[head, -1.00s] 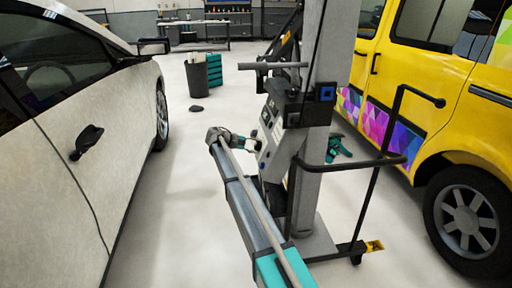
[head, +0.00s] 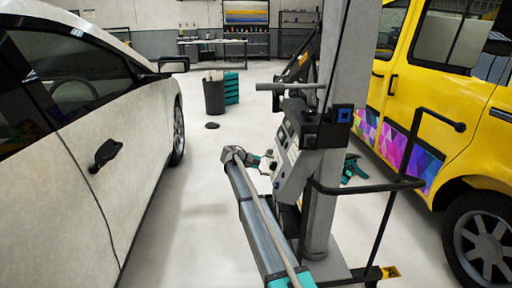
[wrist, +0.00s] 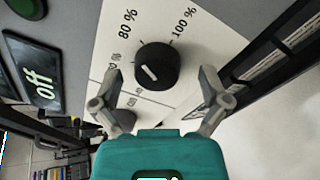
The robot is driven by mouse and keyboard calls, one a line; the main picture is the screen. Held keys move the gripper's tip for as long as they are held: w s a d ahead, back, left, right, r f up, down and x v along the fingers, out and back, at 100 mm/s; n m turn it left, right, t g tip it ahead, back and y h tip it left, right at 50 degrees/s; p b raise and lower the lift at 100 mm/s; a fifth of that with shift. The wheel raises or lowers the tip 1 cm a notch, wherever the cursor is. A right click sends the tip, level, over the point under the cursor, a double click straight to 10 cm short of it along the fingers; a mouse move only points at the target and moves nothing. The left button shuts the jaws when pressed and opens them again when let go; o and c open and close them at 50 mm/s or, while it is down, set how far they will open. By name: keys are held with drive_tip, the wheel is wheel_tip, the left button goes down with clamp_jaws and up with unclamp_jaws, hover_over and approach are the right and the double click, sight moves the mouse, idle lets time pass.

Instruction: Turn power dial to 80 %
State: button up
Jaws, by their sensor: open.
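The power dial (wrist: 157,66) is a round black knob with a short white mark, on a white scale plate in the wrist view. "80 %" (wrist: 128,24) is printed above left of it and "100 %" (wrist: 184,23) above right; lower labels are partly hidden by my left finger. The white mark lies on the knob's lower left half; I cannot tell its exact setting. My gripper (wrist: 160,78) is open, its two fingers apart on either side of the dial; contact is not clear. In the head view my gripper (head: 262,163) is at the grey control panel (head: 290,160).
A dark display reading "off" (wrist: 45,92) and a green button (wrist: 27,8) are left of the dial. The panel sits on a grey column (head: 335,110) with a black handle rail (head: 365,188). A white car (head: 80,130) stands left and a yellow van (head: 440,120) right.

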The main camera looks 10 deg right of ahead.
drive_tip(key=s+a+f+m+t+y+p, duration=0.1)
drive_tip(key=s+a+f+m+y+p, duration=0.1)
drive_tip(key=s+y, duration=0.35)
drive_tip(key=s+a+f+m+y+p, duration=0.2)
drive_tip(key=s+a+p, duration=0.1)
drive_tip(key=s, duration=0.6)
drive_tip(key=s+d+f+m+g+y+b, duration=0.1)
drive_tip(key=s+d+f+y+b, duration=0.15)
drive_tip(key=s, duration=0.85)
drive_tip(key=s+d+f+m+y+b, duration=0.1)
drive_tip(key=s+d+f+y, duration=0.15)
drive_tip(key=s, duration=0.75)
drive_tip(key=s+d+f+m+g+y+b, duration=0.1)
drive_tip(key=s+f+y+b, duration=0.15)
drive_tip(key=s, duration=0.85)
wheel_tip(320, 180, up, 25)
drive_tip(key=w+h+p, duration=0.1)
drive_tip(key=p, duration=2.5)
drive_tip(key=shift+r+n+p, duration=0.15)
drive_tip(key=shift+n+p, duration=0.15)
drive_tip(key=shift+p, duration=0.05)
drive_tip(key=shift+w+a, duration=0.1)
